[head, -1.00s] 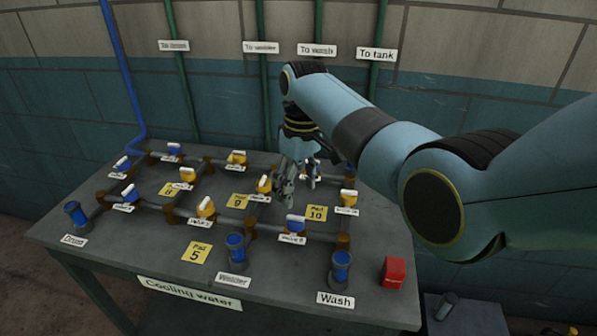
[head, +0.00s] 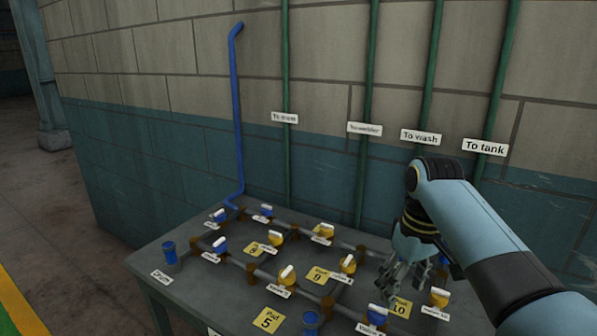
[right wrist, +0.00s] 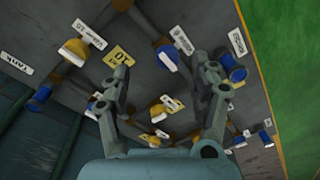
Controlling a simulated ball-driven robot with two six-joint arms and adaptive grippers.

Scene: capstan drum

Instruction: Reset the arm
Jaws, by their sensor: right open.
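My right gripper (head: 402,285) hangs pointing down over the pipe table (head: 205,295), near the yellow pad labelled 10 (head: 400,307). In the right wrist view its two fingers (right wrist: 161,75) are spread apart with nothing between them. Valves and pipes show below and between the fingers there. My right arm comes in from the right edge of the head view and hides part of the table's back right. My left gripper is not in view.
A blue pipe (head: 236,120) and green pipes (head: 287,100) rise along the wall behind. Open floor (head: 50,210) lies to the left.

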